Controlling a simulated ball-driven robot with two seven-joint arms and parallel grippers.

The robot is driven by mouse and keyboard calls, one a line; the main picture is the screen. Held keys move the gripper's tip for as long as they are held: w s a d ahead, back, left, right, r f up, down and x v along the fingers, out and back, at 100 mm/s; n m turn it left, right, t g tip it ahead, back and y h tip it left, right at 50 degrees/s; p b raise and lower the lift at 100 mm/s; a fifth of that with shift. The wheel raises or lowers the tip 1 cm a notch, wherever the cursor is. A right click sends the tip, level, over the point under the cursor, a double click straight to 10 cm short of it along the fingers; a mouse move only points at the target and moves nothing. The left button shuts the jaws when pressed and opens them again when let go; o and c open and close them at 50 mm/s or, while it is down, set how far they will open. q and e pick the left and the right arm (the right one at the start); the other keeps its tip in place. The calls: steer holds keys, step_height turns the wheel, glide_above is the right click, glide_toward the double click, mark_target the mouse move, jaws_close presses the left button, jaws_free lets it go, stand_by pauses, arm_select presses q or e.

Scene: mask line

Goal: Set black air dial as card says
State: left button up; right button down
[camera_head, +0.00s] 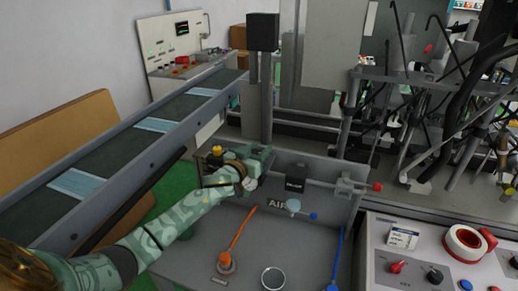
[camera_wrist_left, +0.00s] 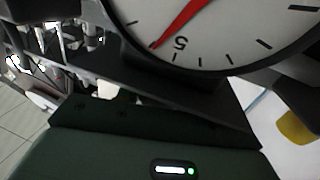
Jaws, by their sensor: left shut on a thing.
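My left gripper (camera_head: 256,158) is at the air panel (camera_head: 325,178), beside the white gauge (camera_head: 250,184). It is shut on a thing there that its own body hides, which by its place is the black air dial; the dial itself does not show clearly. In the left wrist view the gauge face (camera_wrist_left: 225,35) is large and cut off at the top. Its red needle (camera_wrist_left: 185,20) points at a mark close to the figure 5. The white card (camera_head: 402,238) lies on the control console at the right; its writing is too small to read. My right gripper is not in view.
An orange lever (camera_head: 241,228) stands in front. A conveyor (camera_head: 105,165) with blue masks runs along the left.

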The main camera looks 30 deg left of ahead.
arm_select(q)
steer(key=shift+f+n+y, duration=0.15)
steer(key=shift+n+y, duration=0.65)
steer(key=shift+y, duration=0.4)
steer(key=shift+a+f+n+g+y+b, duration=0.15)
steer(key=shift+n+g+y+b, duration=0.15)
steer(key=shift+n+y+b, duration=0.65)
steer(key=y+b, duration=0.1)
steer(key=n+g+y+b, duration=0.1)
steer(key=y, duration=0.1)
steer(key=shift+s+a+f+n, duration=0.1)
steer(key=shift+a+f+n, duration=0.05)
steer(key=shift+a+n, duration=0.1)
steer(key=shift+n+g+y+b, duration=0.4)
steer(key=shift+y+b, duration=0.15)
steer(key=shift+y, duration=0.1)
steer(key=shift+r+y+b, duration=0.3)
steer(key=shift+s+a, duration=0.1)
steer(key=o, duration=1)
steer(key=shift+r, duration=0.1)
